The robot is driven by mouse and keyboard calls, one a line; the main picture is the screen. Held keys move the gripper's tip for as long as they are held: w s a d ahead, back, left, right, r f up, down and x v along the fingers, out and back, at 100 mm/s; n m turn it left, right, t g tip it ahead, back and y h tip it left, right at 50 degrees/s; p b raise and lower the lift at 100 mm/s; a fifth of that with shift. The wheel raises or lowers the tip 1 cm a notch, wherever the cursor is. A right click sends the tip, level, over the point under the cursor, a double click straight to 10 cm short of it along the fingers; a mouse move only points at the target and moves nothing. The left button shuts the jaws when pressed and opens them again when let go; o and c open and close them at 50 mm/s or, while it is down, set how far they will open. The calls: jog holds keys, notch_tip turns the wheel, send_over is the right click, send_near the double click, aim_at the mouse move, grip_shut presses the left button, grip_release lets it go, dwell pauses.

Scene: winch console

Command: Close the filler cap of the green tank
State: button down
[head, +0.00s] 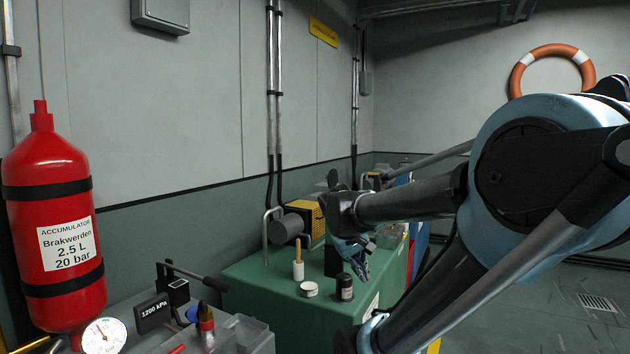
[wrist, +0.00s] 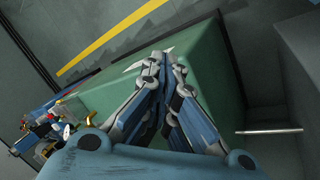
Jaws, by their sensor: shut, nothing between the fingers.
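The green tank (head: 262,283) stands in the middle of the head view, with a flat top. Its green surface also shows in the wrist view (wrist: 208,50). My gripper (head: 362,272) is above the tank top, pointing down, shut and empty. It also shows in the wrist view (wrist: 163,56) with its fingertips together. A pale curved edge (wrist: 134,66) shows beside the fingertips; I cannot tell what it belongs to. I cannot make out the filler cap for certain; my gripper and arm cover part of the tank top.
On the tank top are a white round tub (head: 309,289), a dark jar (head: 345,288) and a white holder with a wooden handle (head: 298,264). A grey motor (head: 287,227) and bent pipe stand behind. A red accumulator (head: 50,190) is at the left. Open floor lies right.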

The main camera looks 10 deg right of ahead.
jog(key=w+r+n+t+h, duration=0.1)
jog(key=w+r+n+h, duration=0.15)
jog(key=w+r, duration=0.7)
jog(key=n+t+h, duration=0.2)
jog(key=t+h, duration=0.2)
jog(key=h, duration=0.1)
send_near(330, 179)
notch_tip(330, 179, down, 7)
jog(key=s+d, duration=0.2)
jog(key=s, duration=0.1)
jog(key=w+a+r+n+t+h, duration=0.15)
jog(key=w+a+r+t, duration=0.25)
jog(key=w+a, duration=0.6)
jog(key=w+d, duration=0.3)
jog(key=d, duration=0.7)
jog(key=shift+w+d+h, duration=0.25)
jog(key=shift+d+h, duration=0.05)
